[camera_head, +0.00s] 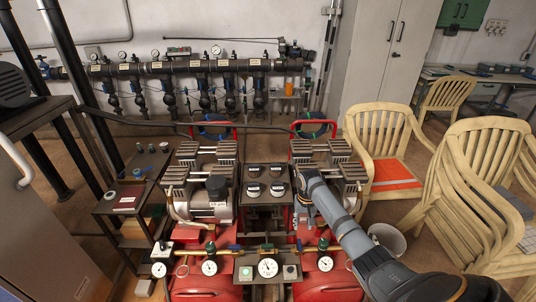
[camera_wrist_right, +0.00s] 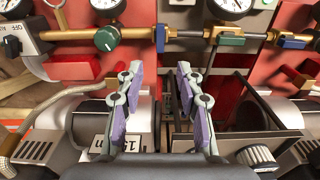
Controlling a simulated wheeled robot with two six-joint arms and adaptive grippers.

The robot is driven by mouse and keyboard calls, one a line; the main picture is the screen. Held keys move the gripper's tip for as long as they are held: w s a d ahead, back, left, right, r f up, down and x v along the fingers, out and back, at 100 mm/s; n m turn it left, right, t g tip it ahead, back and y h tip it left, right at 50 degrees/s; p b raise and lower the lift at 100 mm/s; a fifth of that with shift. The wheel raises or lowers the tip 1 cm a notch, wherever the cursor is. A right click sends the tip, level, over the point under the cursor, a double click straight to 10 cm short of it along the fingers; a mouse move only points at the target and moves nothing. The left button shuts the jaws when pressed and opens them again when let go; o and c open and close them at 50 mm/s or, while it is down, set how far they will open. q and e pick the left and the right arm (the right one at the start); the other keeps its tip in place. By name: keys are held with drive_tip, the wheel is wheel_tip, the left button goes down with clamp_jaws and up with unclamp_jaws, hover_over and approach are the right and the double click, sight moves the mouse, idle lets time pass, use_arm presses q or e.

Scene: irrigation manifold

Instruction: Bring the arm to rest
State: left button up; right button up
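My right arm (camera_head: 345,230) reaches in from the lower right over the red compressor unit (camera_head: 205,285). Its gripper (camera_head: 303,192) hangs above the middle of the unit, beside the right-hand motor. In the right wrist view the two purple-padded fingers (camera_wrist_right: 158,85) stand apart with nothing held between them. Beyond the fingertips runs a brass pipe (camera_wrist_right: 220,33) with a green knob (camera_wrist_right: 107,39). I cannot see contact between the fingers and the unit. My left gripper is not in view.
A brass pipe with gauges (camera_head: 267,267) crosses the unit's near side. Cream plastic chairs (camera_head: 470,190) stand at the right, and a white bucket (camera_head: 388,240) is beside the arm. A dark shelf (camera_head: 125,205) is at the left. A pipe manifold (camera_head: 180,67) lines the back wall.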

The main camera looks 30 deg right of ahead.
drive_tip(key=s+a+f+n+t, duration=0.1)
drive_tip(key=s+a+n, duration=0.1)
drive_tip(key=s+a, duration=0.3)
drive_tip(key=s+a+f+n, duration=0.2)
drive_tip(key=s+a+n, duration=0.15)
drive_tip(key=a, duration=0.35)
drive_tip(key=s+a+r+n+t, duration=0.25)
drive_tip(key=s+a+r, duration=0.55)
drive_tip(key=s, duration=0.4)
drive_tip(key=s+d+f+m+g+h+p, duration=0.1)
drive_tip(key=d+f, duration=0.1)
drive_tip(key=f, duration=1.1)
drive_tip(key=s+d+f+p, duration=0.1)
drive_tip(key=s+d+f, duration=0.1)
drive_tip(key=f, duration=1)
drive_tip(key=s+f+g+p, duration=0.1)
drive_tip(key=s+f, duration=1.2)
drive_tip(key=s, duration=0.4)
drive_tip(key=shift+s+d+f+m, duration=0.15)
drive_tip(key=shift+d+f+m, duration=0.1)
drive_tip(key=shift+d+m, duration=0.15)
